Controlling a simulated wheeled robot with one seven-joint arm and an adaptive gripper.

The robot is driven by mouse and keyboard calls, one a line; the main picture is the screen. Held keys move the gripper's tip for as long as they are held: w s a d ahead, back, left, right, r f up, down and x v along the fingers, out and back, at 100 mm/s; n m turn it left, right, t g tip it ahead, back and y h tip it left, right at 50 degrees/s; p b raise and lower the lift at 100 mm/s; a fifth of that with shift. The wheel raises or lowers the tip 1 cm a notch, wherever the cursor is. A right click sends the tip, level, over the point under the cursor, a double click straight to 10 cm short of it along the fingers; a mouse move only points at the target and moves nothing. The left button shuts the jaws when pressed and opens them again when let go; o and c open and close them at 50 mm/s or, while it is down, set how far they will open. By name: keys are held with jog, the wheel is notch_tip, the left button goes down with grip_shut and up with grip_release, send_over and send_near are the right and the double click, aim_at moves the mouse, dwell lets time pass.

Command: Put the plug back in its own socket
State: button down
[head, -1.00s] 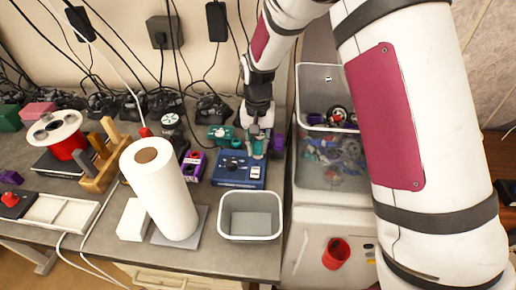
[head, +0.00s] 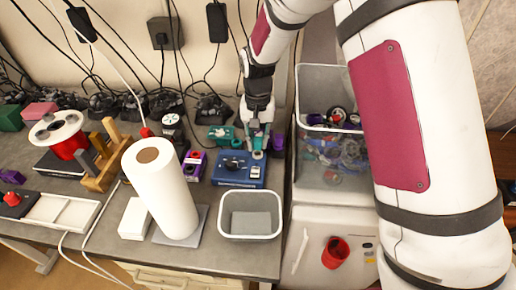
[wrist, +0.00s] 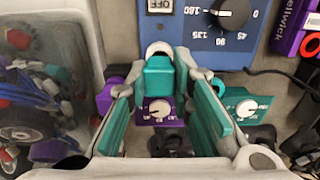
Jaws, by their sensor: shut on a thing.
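My gripper (wrist: 160,80) points down at the far right corner of the blue box in the head view (head: 257,146). Its teal-padded fingers are shut on a small teal block with a white rounded end, seemingly the plug (wrist: 160,72). Whether the plug is clear of the surface below or touching it cannot be told. The blue box (head: 238,169) has a dial and an OFF switch, and its dial face (wrist: 215,25) fills the top of the wrist view. A purple dial unit (wrist: 157,109) and a teal dial unit (wrist: 240,105) lie below the fingers. No socket opening is clearly visible.
A clear bin of parts (head: 328,75) stands right of the gripper. A grey empty bin (head: 250,234) and a paper roll (head: 160,190) stand in front. Black controllers (head: 212,107) and hanging cables line the back wall. A purple thing (head: 277,141) stands close beside the gripper.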

aim_at(258, 139)
jog(key=shift+r, duration=0.1)
dwell(0.3)
jog(key=shift+r+p, duration=0.4)
jog(key=shift+r, duration=1.25)
